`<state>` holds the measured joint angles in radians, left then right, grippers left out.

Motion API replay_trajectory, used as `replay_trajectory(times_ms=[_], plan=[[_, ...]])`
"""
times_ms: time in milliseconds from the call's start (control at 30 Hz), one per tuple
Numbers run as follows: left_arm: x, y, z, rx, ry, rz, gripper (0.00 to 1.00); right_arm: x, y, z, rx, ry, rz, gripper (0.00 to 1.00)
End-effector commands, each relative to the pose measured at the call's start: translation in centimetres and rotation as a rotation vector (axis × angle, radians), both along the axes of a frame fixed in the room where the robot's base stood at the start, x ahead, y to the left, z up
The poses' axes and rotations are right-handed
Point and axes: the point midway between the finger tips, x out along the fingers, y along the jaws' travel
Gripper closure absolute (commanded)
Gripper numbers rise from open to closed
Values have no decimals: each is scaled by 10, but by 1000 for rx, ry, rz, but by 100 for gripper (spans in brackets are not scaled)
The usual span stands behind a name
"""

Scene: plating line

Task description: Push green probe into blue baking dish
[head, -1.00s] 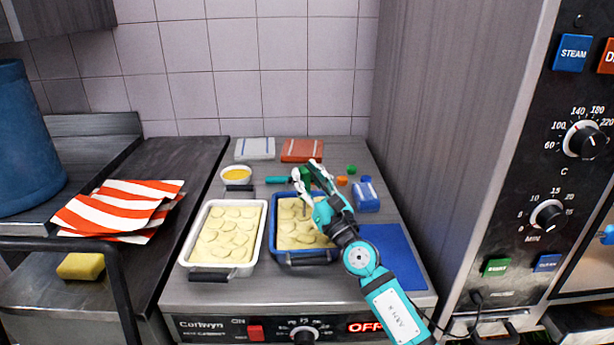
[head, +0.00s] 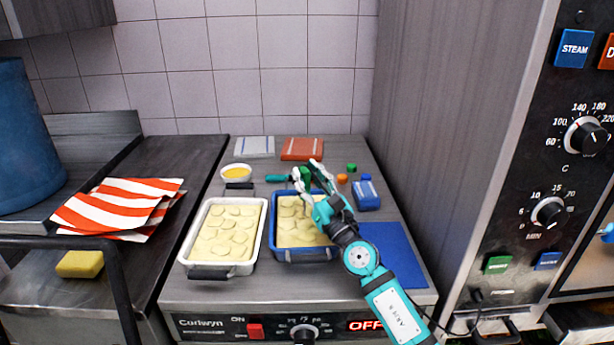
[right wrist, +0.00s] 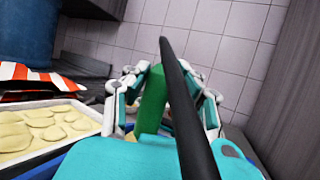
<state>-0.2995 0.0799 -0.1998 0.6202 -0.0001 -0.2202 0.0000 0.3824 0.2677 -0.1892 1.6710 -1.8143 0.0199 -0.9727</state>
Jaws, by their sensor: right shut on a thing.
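The blue baking dish (head: 275,240) stands on the steel top, filled with pale sliced food. My right gripper (head: 306,176) is over the dish's back part, its arm covering the right side. It is shut on the green probe (head: 305,173), whose green handle (right wrist: 153,98) shows upright between the fingers in the right wrist view. A thin shaft seems to run down toward the food; I cannot tell how deep its tip is. A dark rod or cable crosses close to the wrist camera. My left gripper is not in view.
A white baking dish (head: 263,235) stands left of the blue one. A blue block (head: 366,194) and blue mat (head: 395,250) lie right. A tall oven panel bounds the right.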

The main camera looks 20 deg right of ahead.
Motion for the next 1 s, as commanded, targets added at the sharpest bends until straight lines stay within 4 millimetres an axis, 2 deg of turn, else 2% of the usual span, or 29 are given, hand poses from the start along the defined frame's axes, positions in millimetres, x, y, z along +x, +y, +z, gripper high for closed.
replay_trajectory(times_ms=[1000], plan=[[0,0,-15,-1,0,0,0,0,0,-16,-1,0,0,100]])
